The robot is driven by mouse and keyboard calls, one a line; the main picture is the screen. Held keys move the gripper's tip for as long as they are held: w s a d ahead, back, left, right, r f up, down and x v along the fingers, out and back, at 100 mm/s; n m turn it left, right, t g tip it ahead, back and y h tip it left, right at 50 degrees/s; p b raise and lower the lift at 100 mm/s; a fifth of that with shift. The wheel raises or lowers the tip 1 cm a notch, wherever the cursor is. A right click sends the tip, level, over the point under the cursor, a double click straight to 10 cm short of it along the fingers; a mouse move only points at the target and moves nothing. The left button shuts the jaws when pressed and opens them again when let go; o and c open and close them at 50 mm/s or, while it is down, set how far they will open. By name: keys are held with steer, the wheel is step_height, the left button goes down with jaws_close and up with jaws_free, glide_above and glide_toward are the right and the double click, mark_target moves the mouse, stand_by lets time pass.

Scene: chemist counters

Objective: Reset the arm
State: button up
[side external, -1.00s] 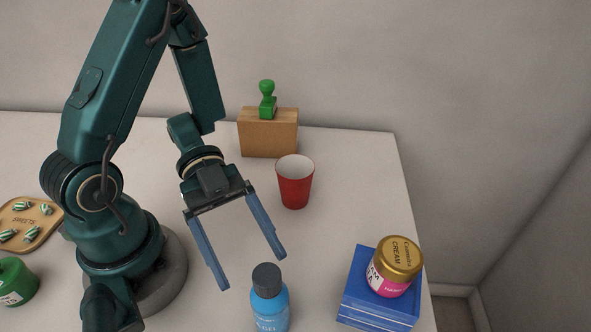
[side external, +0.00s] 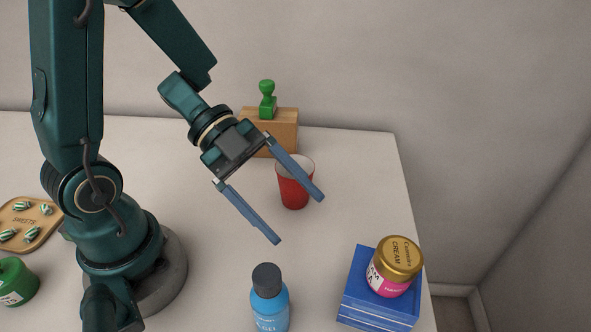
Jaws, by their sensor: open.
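My gripper (side external: 299,220) is open and empty, with its two blue fingers spread wide and pointing down to the right. It appears to hang above the white counter (side external: 370,190). One finger passes in front of the red cup (side external: 293,193) in this view; whether it touches the cup I cannot tell, but the cup stands upright. The upper part of my arm rises at the left and partly leaves the top of the picture.
A blue bottle (side external: 270,305) stands at the front. A gold-lidded cream jar (side external: 395,268) sits on blue boxes (side external: 365,290) at the right. A green stamp (side external: 267,100) stands on a cardboard box (side external: 284,128) at the back. A sweets tray (side external: 27,220) and green jar (side external: 17,282) are at the left.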

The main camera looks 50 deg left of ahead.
steer(key=w+a+r+n+t+y, duration=0.8)
steer(key=w+r+n+t+y, duration=0.2)
steer(key=r+t, duration=0.15)
steer(key=s+f+n+g, duration=0.2)
steer(key=s+n+g, duration=0.2)
steer(key=s+n, duration=0.1)
steer(key=s+f+n+g+y, duration=0.1)
steer(key=s+f+n+g, duration=0.2)
steer(key=s, duration=0.5)
steer(key=shift+s+d+f+n+g, duration=0.15)
steer(key=shift+s+f+n+g, duration=0.15)
steer(key=shift+n+g, duration=0.6)
